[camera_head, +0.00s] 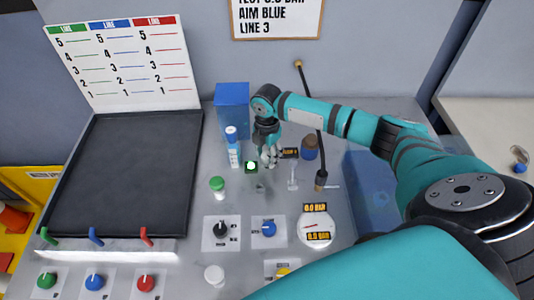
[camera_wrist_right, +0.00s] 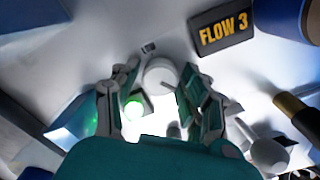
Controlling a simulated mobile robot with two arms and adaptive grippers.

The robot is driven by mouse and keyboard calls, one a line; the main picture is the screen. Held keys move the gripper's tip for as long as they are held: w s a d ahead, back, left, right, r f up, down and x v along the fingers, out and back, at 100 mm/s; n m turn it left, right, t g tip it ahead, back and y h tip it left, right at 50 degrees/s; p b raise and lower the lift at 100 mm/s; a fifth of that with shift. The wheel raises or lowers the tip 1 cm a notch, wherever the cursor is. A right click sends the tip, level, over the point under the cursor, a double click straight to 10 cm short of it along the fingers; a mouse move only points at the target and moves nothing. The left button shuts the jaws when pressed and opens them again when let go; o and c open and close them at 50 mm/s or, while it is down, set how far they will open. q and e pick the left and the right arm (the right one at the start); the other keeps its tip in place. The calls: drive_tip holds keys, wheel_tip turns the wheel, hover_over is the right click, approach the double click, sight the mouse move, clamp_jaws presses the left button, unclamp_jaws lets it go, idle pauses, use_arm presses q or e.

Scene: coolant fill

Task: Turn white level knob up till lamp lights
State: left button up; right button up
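The white knob (camera_wrist_right: 160,74) shows in the right wrist view, between the fingertips of my right gripper (camera_wrist_right: 158,88). The fingers stand apart on either side of it, with a small gap at the left; firm contact cannot be told. In the head view my right gripper (camera_head: 268,157) points down at the panel and hides this knob. Beside it a small square lamp (camera_head: 251,167) glows bright green-white. The lamp also glows green in the wrist view (camera_wrist_right: 134,108), by the left finger. A dark display (camera_wrist_right: 226,31) reads FLOW 3. My left gripper is not in view.
Near the gripper stand a blue-white bottle (camera_head: 233,148), a blue box (camera_head: 232,97), a brown-capped blue container (camera_head: 310,148) and a green-capped bottle (camera_head: 217,187). Black and blue knobs (camera_head: 268,228) and a gauge (camera_head: 315,229) lie in front. A dark tray (camera_head: 125,165) is left.

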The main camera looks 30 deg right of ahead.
sight(267, 155)
wheel_tip(267, 155, up, 12)
idle(0.6)
idle(0.5)
